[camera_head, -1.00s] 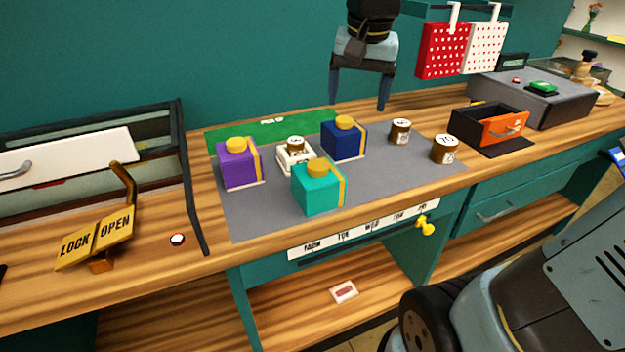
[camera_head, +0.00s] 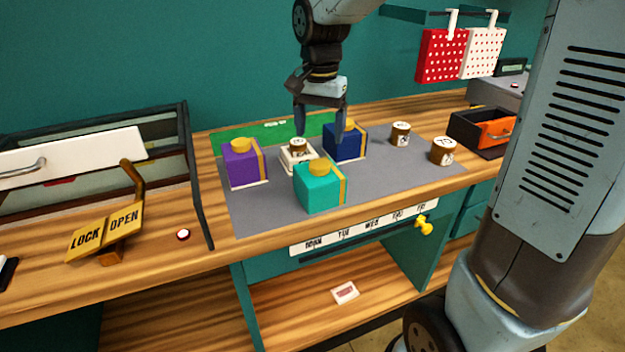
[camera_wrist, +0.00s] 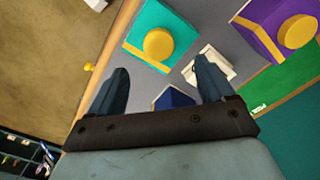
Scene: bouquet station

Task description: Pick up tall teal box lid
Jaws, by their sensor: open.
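The teal box (camera_head: 318,190) stands on the grey mat near the counter's front edge. Its lid has a round yellow knob (camera_head: 318,167), and a yellow band runs down the box's right side. In the wrist view the teal box (camera_wrist: 181,22) shows from above, with its knob (camera_wrist: 158,44) beyond and between my fingers. My gripper (camera_head: 322,138) is open and empty, pointing down above the mat, behind the teal box and close to the navy box in the picture. In the wrist view my gripper's fingers (camera_wrist: 162,74) are wide apart.
A purple box (camera_head: 242,166), a navy box (camera_head: 347,146) and a white-based weight (camera_head: 297,160) stand around the teal box. Two brown weights (camera_head: 400,134) (camera_head: 443,151) stand at the right. The mat (camera_head: 262,214) is clear at front left. A lock/open lever (camera_head: 105,233) stands left.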

